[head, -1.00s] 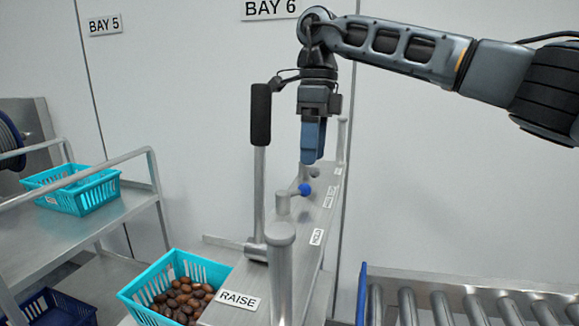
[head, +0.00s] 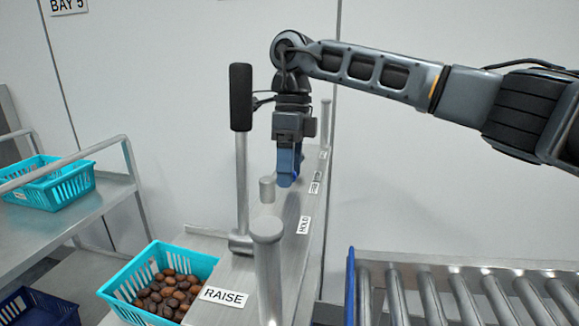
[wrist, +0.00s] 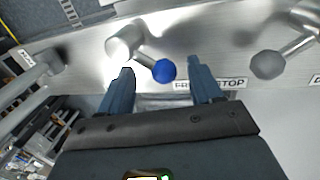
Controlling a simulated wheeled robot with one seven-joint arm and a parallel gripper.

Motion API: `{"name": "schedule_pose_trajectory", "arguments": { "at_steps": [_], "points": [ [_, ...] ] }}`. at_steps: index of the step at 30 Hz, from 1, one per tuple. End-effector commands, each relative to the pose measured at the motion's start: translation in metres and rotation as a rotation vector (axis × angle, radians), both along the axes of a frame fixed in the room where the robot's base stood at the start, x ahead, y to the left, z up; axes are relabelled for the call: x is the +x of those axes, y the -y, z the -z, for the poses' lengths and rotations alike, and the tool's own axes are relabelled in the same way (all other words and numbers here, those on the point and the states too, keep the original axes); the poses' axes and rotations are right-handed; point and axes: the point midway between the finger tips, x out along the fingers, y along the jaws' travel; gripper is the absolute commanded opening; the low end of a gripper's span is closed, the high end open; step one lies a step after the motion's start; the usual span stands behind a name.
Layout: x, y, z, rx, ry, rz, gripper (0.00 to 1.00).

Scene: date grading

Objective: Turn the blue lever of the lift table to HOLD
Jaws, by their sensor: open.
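The blue-knobbed lever has a grey upright hub (head: 267,190) on the metal lift table top (head: 272,222). In the head view its blue ball is hidden by my gripper (head: 288,178). In the wrist view the blue ball (wrist: 164,71) lies between my open fingers (wrist: 160,70), with room on both sides. Its arm slants down right from the hub (wrist: 122,40), towards a partly covered label ending in STOP (wrist: 212,83). The HOLD label (head: 303,225) is on the table's right edge, nearer the camera than the hub.
A tall black-gripped handle (head: 241,98) stands left of the lever. A grey post (head: 268,268) is in front, beside the RAISE label (head: 224,296). Another lever with a grey ball (wrist: 268,64) is to the right in the wrist view. A date crate (head: 118,290) and roller conveyor (head: 440,305) flank the table.

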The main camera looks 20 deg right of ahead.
Motion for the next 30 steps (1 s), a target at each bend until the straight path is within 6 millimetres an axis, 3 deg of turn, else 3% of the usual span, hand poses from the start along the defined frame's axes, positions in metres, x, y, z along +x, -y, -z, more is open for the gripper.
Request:
{"name": "schedule_pose_trajectory", "arguments": {
  "at_steps": [5,21,30],
  "points": [
    [0.0000,0.0000,0.0000,0.000,0.000,0.000,0.63],
    [0.0003,-0.0001,-0.0004,0.000,0.001,0.000,0.11],
    [-0.0008,0.0002,-0.0009,0.001,0.003,0.030,0.10]
  ]
}}
